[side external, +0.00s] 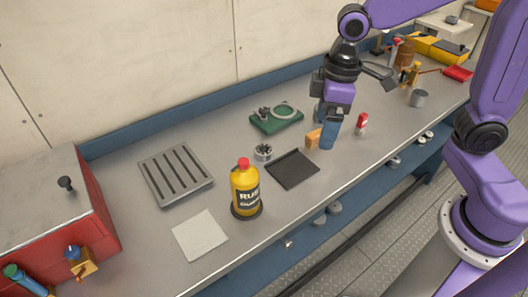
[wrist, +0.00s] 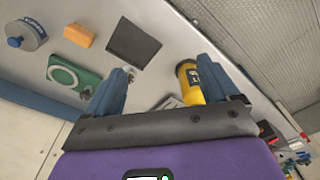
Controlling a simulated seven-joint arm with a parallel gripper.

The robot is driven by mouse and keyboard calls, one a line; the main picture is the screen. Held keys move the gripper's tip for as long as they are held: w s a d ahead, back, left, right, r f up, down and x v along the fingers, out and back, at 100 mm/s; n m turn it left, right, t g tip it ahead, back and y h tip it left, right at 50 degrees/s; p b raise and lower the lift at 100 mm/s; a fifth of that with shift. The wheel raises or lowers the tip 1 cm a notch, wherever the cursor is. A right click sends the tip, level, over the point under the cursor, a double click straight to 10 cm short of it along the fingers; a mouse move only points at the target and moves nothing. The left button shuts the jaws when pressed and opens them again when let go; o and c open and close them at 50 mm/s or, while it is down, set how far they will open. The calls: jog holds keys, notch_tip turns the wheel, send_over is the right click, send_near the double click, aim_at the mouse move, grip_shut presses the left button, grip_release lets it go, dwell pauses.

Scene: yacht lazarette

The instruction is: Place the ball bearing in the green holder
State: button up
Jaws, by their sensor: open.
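The ball bearing (side external: 263,152) is a small round metal piece lying on the bench, between the slotted grey tray and the black mat. In the wrist view only a small metal part shows at the left finger's tip, mostly hidden. The green holder (side external: 290,124) lies behind it, with a pale ring and a small metal piece on top; it also shows in the wrist view (wrist: 90,79). My gripper (side external: 323,134) is open, with its blue fingers pointing down, right of the bearing and beside the orange block. In the wrist view nothing is held between the fingers (wrist: 162,84).
A yellow bottle (side external: 245,187) stands in front of the bearing. The black mat (side external: 292,169), orange block (side external: 313,138) and red-and-white item (side external: 361,124) are near my gripper. The slotted tray (side external: 176,174), white sheet (side external: 200,235) and red box (side external: 55,210) are left.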

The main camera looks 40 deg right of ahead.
jog(key=w+f+m, duration=0.2)
jog(key=w+m, duration=0.1)
jog(key=w, duration=1.3)
send_over(263, 149)
jog(key=d, duration=0.1)
jog(key=shift+t, duration=0.4)
jog(key=f, duration=1)
jog(key=shift+s+d+f, duration=0.2)
jog(key=shift+s+f, duration=0.05)
jog(key=shift+s, duration=0.1)
jog(key=shift+w+a+f, duration=0.1)
jog(key=shift+a+f, duration=0.1)
jog(key=shift+f, duration=0.85)
jog(key=shift+a+f, duration=0.2)
jog(key=shift+f, duration=0.9)
jog(key=shift+w+a+f, duration=0.1)
jog(key=shift+a+f, duration=0.1)
jog(key=shift+f, duration=0.85)
jog(key=c, duration=1.5)
jog(key=shift+r, duration=0.1)
